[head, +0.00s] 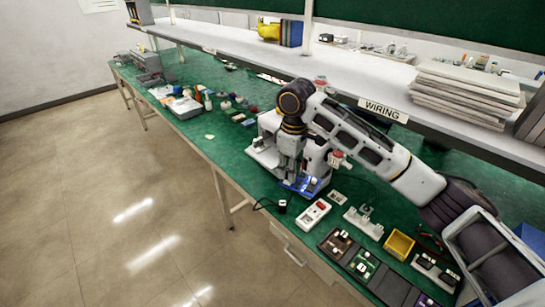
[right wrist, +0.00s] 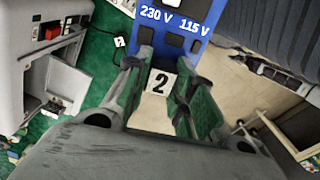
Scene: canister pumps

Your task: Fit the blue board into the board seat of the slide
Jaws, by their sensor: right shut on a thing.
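The blue board (head: 303,186) is near the table's front edge, just below my right gripper (head: 290,168). In the right wrist view the blue board (right wrist: 180,22) shows "230 V" and "115 V" in white, with dark square openings. My right gripper (right wrist: 163,88) is shut on the board at its near end. A white tag with a "2" (right wrist: 158,82) shows between the fingers. A white pump unit (head: 265,153) stands beside the gripper, and a pale housing (right wrist: 48,75) shows at left in the wrist view. I cannot make out the slide's board seat. My left gripper is out of view.
A red-and-white device (head: 314,213) and a white fixture (head: 363,223) stand right of the board. A dark tray (head: 388,287) with small boards and a yellow bin (head: 399,244) are nearer. A shelf (head: 235,38) runs above. The floor in front is clear.

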